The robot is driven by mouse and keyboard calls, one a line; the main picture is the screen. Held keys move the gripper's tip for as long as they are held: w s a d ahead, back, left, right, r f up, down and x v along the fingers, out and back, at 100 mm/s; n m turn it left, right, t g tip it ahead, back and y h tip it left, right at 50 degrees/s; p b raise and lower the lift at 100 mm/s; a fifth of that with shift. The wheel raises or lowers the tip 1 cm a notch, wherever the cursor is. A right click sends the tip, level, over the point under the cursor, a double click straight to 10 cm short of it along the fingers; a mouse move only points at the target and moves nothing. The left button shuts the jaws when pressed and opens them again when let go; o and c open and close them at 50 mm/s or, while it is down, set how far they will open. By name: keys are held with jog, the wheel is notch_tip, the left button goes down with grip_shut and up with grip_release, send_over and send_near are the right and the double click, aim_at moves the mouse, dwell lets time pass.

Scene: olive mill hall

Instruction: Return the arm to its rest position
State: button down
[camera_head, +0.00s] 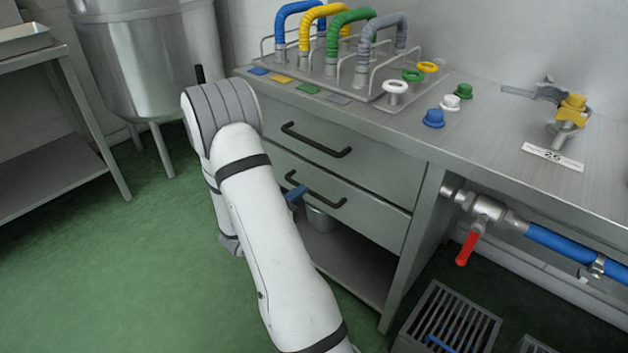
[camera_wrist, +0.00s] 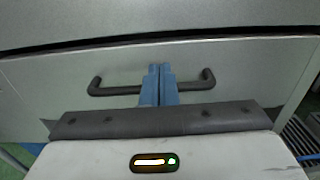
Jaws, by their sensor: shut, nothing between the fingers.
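My white arm (camera_head: 270,240) reaches forward from the bottom of the head view and bends down in front of the steel bench. My gripper (camera_head: 296,193) shows there only as a bit of blue finger by the left part of the lower drawer's handle (camera_head: 318,191). In the wrist view my gripper's blue fingers (camera_wrist: 158,85) are together, with nothing between them. They overlap the middle of a dark drawer handle (camera_wrist: 105,90); I cannot tell whether they touch it. The arm hides part of the drawer fronts.
The bench top (camera_head: 480,140) bears a hose rack (camera_head: 335,75), coloured caps and a valve fitting (camera_head: 570,112). A red-handled valve (camera_head: 467,248) and blue hose (camera_head: 570,248) run below at right. A steel tank (camera_head: 150,60) stands behind; green floor is clear at left.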

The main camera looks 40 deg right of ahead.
jog(key=s+a, duration=0.1)
jog(key=a, duration=0.5)
jog(key=shift+p, duration=0.4)
